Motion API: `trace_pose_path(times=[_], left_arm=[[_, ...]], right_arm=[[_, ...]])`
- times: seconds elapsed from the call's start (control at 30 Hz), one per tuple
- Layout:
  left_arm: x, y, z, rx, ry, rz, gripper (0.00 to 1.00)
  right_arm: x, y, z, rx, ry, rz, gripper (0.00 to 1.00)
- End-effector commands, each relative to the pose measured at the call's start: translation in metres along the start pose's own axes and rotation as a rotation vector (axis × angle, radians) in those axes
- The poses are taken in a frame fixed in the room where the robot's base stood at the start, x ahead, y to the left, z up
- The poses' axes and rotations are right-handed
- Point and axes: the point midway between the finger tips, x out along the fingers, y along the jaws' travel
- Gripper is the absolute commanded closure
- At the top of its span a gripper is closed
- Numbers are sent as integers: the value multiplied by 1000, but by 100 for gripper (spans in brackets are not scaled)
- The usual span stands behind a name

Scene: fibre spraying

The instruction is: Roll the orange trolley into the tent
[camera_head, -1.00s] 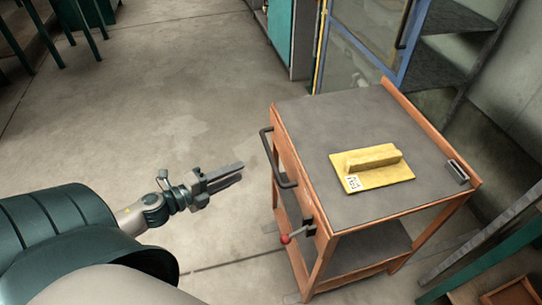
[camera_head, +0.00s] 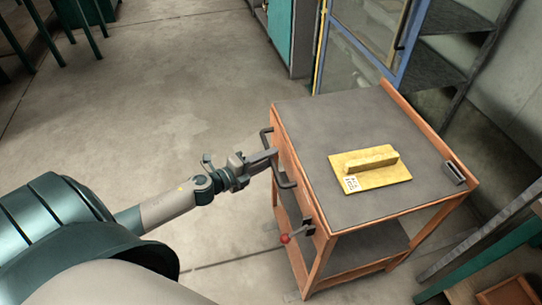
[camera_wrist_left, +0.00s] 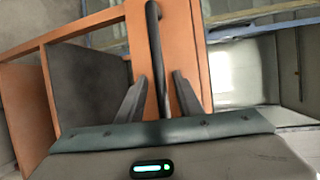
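The orange trolley (camera_head: 290,165) stands upright on the floor, with a grey top and a lower shelf. Its dark bar handle (camera_head: 284,183) is on the left side, and the handle also shows in the left wrist view (camera_wrist_left: 153,50). My left gripper (camera_head: 268,158) is at the handle. In the left wrist view its two fingers (camera_wrist_left: 160,95) are apart, with the handle between them and gaps on both sides. My right gripper is not in view. A blue-framed enclosure (camera_head: 408,65) with clear panels stands behind the trolley; I cannot tell whether it is the tent.
A yellow float-like tool (camera_head: 375,179) lies on the trolley top. A red-knobbed lever (camera_head: 285,239) sticks out below the handle. Dark shelves (camera_head: 455,55) and a wall are close at the back right. The concrete floor (camera_head: 170,100) to the left is clear.

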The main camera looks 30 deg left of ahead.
Motion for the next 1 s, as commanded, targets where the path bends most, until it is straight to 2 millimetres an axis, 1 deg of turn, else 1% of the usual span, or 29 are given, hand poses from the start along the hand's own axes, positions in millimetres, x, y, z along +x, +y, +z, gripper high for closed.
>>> trace_pose_path(times=[0.03, 0.2, 0.53, 0.57, 0.6, 0.67, 0.7, 1.0], left_arm=[[5, -2, 0, 0, 0, -2, 68], [12, -1, 0, 0, 0, 0, 68], [14, 0, 0, 0, 1, 0, 68], [14, 0, 0, 0, 1, 0, 75], [14, 0, 0, 0, 1, 0, 84], [14, 0, 0, 0, 1, 0, 99], [14, 0, 0, 0, 1, 0, 100], [17, -2, -1, 0, 0, -1, 100]], right_arm=[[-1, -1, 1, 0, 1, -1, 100], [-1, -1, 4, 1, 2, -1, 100], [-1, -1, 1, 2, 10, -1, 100], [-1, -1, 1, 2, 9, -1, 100], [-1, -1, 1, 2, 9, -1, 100], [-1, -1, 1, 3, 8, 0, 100], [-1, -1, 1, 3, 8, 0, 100], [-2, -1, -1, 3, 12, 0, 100]])
